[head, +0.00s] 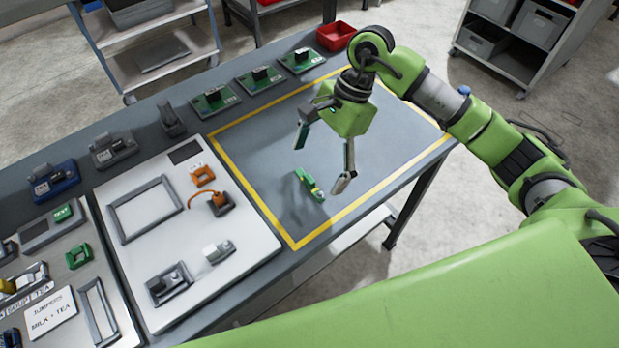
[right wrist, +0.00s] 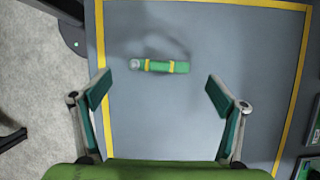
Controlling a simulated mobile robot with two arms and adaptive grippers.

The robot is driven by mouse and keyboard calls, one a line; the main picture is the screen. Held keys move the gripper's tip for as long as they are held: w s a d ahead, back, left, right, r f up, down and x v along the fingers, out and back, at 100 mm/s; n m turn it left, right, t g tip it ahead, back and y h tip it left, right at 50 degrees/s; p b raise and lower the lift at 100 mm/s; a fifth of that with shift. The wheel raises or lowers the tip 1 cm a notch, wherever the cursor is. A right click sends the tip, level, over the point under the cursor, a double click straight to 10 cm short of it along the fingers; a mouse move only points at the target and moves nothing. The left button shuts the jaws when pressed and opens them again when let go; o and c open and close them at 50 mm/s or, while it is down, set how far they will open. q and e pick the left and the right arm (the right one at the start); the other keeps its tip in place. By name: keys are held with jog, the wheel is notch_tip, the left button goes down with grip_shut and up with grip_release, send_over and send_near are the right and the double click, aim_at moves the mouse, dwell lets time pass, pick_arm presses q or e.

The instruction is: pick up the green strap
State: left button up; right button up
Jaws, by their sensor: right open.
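The green strap (head: 309,184) is a short rolled piece with yellow bands and a grey end. It lies on the grey table inside the yellow outlined area. In the right wrist view the strap (right wrist: 160,66) lies crosswise, beyond the fingertips and between their lines. My right gripper (head: 322,160) is open and empty above the table, pointing down near the strap. Its two fingers also show in the right wrist view (right wrist: 157,92), spread wide apart and not touching the strap. My left gripper is not in view.
A white panel (head: 255,246) with fixtures and an orange cable piece (head: 203,175) stands left of the yellow outline. Green circuit boards (head: 259,78) line the back edge, with a red bin (head: 336,35) at the far corner. The outlined area around the strap is clear.

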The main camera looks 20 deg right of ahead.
aim_at(313, 179)
jog(key=shift+p+x, duration=0.35)
jog(key=shift+x, duration=0.75)
jog(key=shift+s+a+f, duration=0.1)
jog(key=shift+a+f, duration=0.1)
jog(key=shift+f, duration=0.3)
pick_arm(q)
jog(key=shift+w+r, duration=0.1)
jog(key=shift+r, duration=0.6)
pick_arm(e)
jog(key=shift+s, duration=0.1)
jog(key=c, duration=2)
jog(key=shift+o, duration=0.2)
jog(key=shift+r+b, duration=0.55)
jog(key=s+r+b, duration=0.1)
jog(key=r, duration=0.1)
jog(key=s+r, duration=0.1)
jog(key=r, duration=0.1)
jog(key=s+r+b, duration=0.1)
jog(key=s+r, duration=0.1)
jog(key=r, duration=0.1)
jog(key=shift+a+b, duration=0.1)
jog(key=shift+b, duration=0.2)
pick_arm(q)
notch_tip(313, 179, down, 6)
jog(key=shift+b, duration=1.15)
pick_arm(e)
jog(key=s+r, duration=0.5)
jog(key=s, duration=0.5)
jog(key=shift+a, duration=0.3)
